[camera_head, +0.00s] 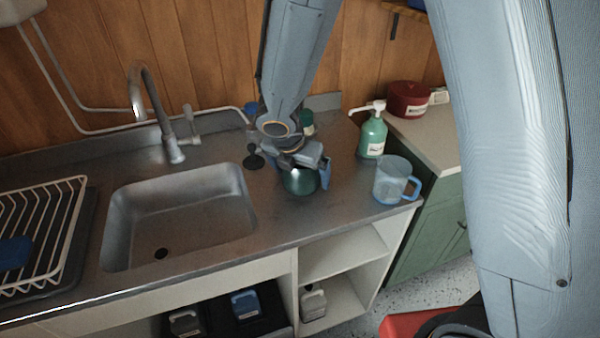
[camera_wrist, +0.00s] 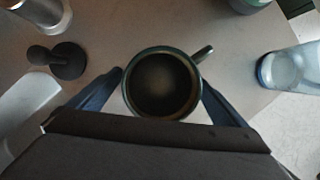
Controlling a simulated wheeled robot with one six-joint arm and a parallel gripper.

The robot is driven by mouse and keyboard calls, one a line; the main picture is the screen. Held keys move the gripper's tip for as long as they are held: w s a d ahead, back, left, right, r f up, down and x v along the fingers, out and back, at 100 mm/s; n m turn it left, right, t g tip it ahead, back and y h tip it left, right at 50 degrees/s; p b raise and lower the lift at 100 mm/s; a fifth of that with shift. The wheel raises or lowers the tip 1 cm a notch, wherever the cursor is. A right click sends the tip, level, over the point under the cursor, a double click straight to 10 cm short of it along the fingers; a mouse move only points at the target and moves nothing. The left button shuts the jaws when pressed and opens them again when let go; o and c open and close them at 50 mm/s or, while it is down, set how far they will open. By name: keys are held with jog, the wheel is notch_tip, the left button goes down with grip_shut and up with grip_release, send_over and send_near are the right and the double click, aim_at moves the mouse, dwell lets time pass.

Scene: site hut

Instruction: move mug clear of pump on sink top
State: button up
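A dark green mug (camera_head: 300,182) is on or just above the sink top, right of the basin. The wrist view looks down into its dark, empty-looking inside (camera_wrist: 162,84), with its handle at the upper right. My gripper (camera_head: 305,170) is over the mug. In the wrist view the blue fingers (camera_wrist: 162,88) meet its left and right sides, so it looks shut on the mug. Any gap under the mug is hard to see. A green pump bottle (camera_head: 372,136) with a white head stands behind and to the right, apart from the mug.
A clear blue jug (camera_head: 391,181) stands near the right front corner. A black round-based object (camera_wrist: 68,60) is left of the mug. Behind my arm is a dark green item (camera_head: 307,122). The basin (camera_head: 185,215), tap (camera_head: 172,145) and dish rack (camera_head: 45,235) are left.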

jog(key=shift+r, duration=0.15)
jog(key=shift+r, duration=0.25)
jog(key=v, duration=1.1)
jog(key=shift+s+r, duration=0.2)
jog(key=shift+s, duration=0.05)
jog(key=shift+a, duration=0.1)
